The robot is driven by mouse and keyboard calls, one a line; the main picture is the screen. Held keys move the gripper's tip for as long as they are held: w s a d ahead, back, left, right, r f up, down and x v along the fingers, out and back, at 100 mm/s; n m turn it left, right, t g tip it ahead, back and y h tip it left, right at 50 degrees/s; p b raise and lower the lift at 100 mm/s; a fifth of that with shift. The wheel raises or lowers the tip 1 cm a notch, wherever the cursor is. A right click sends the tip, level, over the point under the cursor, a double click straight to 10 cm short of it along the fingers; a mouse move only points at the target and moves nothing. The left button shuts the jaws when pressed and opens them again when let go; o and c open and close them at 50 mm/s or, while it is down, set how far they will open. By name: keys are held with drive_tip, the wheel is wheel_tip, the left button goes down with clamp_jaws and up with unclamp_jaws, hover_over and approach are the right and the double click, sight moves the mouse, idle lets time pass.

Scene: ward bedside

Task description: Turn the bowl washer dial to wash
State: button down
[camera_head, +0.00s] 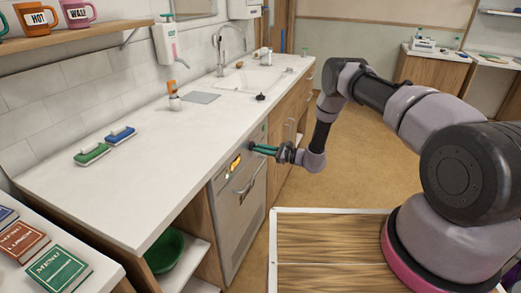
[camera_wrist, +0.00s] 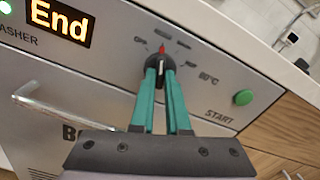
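The bowl washer (camera_head: 238,205) is a grey front-loading machine under the counter. In the head view my gripper (camera_head: 252,148) meets the washer's panel; the dial is hidden there.
A green START button (camera_wrist: 243,97) is right of the dial. The washer's bar handle (camera_wrist: 60,116) projects below the panel. The floor (camera_head: 345,175) right of the washer is clear.

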drive_tip(key=shift+m, duration=0.3)
drive_tip(key=shift+s+m, duration=0.1)
drive_tip(key=shift+m, duration=3.5)
drive_tip(key=c, duration=0.9)
unclamp_jaws()
drive_tip(key=v, duration=1.1)
